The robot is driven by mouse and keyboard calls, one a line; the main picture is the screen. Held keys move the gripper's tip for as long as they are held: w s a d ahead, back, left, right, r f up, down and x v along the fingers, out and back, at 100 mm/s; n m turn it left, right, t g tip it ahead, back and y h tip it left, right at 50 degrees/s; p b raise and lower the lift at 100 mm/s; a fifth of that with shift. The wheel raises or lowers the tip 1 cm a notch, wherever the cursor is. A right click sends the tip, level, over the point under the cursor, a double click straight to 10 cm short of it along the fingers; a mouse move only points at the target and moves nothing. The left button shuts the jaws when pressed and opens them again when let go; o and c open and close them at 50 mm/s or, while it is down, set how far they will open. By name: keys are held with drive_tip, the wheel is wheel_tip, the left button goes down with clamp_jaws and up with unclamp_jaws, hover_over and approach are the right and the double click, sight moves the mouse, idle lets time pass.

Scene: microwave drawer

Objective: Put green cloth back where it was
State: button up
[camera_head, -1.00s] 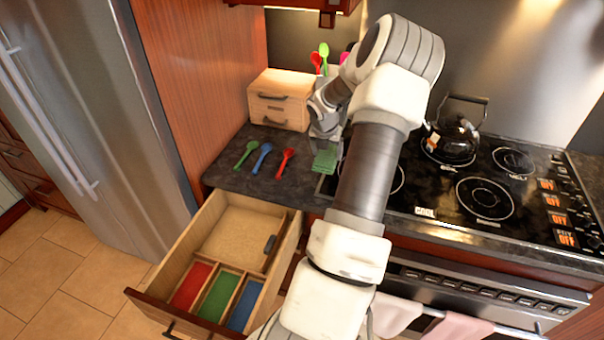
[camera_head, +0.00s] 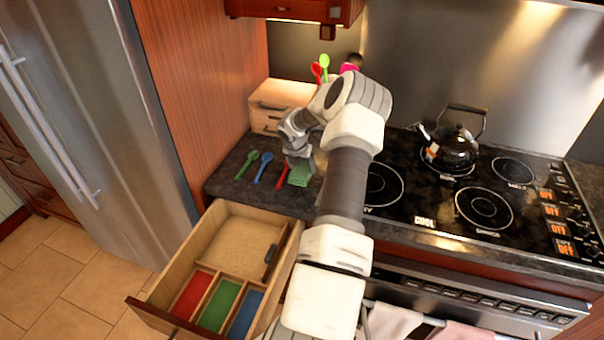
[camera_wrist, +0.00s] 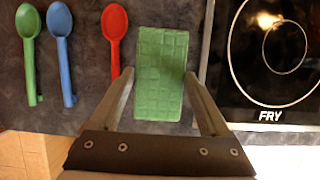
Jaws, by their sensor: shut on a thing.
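The green cloth (camera_head: 300,175) is a small grid-patterned rectangle above the dark counter, just left of the cooktop. In the wrist view the cloth (camera_wrist: 160,45) lies between the two fingers. My gripper (camera_wrist: 158,76) is shut on it; in the head view the gripper (camera_head: 298,162) points down over the counter, partly hidden by the wrist. The exact height of the cloth over the counter is hard to tell.
Green (camera_head: 250,160), blue (camera_head: 263,166) and red (camera_wrist: 114,30) spoons lie in a row on the counter. An open drawer (camera_head: 185,255) below has red, green and blue compartments. A wooden box (camera_head: 272,100) stands behind; a kettle (camera_head: 455,145) sits on the cooktop (camera_head: 400,225).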

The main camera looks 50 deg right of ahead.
sight(301, 170)
drive_tip(key=shift+f+p, duration=0.35)
drive_tip(key=shift+f, duration=1.45)
drive_tip(key=shift+f, duration=0.2)
drive_tip(key=o, duration=1)
drive_tip(key=shift+r, duration=0.1)
drive_tip(key=shift+r, duration=0.2)
drive_tip(key=b+v, duration=0.1)
drive_tip(key=v, duration=1)
drive_tip(key=shift+s+a+r, duration=0.1)
drive_tip(key=shift+r, duration=0.25)
